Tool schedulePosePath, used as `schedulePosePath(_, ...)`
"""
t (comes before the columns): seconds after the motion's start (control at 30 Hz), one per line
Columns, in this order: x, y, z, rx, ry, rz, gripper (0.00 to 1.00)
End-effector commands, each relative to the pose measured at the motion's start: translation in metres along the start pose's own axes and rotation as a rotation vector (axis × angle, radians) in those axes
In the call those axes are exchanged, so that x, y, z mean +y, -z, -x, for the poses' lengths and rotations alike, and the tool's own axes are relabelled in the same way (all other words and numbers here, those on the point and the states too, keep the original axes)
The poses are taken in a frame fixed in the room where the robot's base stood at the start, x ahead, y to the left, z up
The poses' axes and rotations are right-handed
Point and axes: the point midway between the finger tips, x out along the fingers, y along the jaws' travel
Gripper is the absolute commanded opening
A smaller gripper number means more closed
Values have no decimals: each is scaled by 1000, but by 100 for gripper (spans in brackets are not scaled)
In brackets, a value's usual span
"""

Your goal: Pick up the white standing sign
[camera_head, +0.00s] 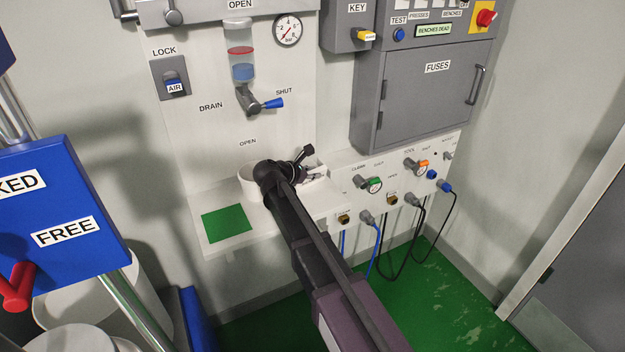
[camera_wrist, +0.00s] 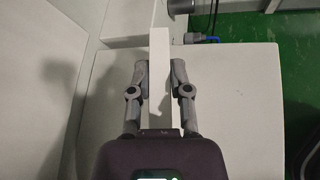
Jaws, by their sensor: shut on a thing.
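The white standing sign (camera_wrist: 159,50) shows in the wrist view as a narrow, pale upright strip, seen nearly edge-on. My gripper (camera_wrist: 158,78) has one grey finger on each side of it and is shut on it. In the head view my gripper (camera_head: 305,162) is over the white shelf by the wall panel, and my arm hides much of that area. I cannot make out the sign's face or tell whether its foot touches the shelf.
The white shelf (camera_head: 205,235) carries a green square (camera_head: 226,223) and a white tub (camera_head: 248,184) left of my gripper. Valves and hoses (camera_head: 372,222) are on the right. A grey fuse cabinet (camera_head: 425,95) hangs above. A blue board (camera_head: 60,205) stands at the left.

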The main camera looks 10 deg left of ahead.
Motion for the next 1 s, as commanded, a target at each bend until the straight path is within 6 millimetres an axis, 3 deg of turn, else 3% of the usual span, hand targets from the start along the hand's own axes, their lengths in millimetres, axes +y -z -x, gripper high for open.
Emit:
schedulePosePath(0.57,1,-4,2,0,1,0,0)
schedulePosePath(1.0,9,-32,17,0,1,0,0)
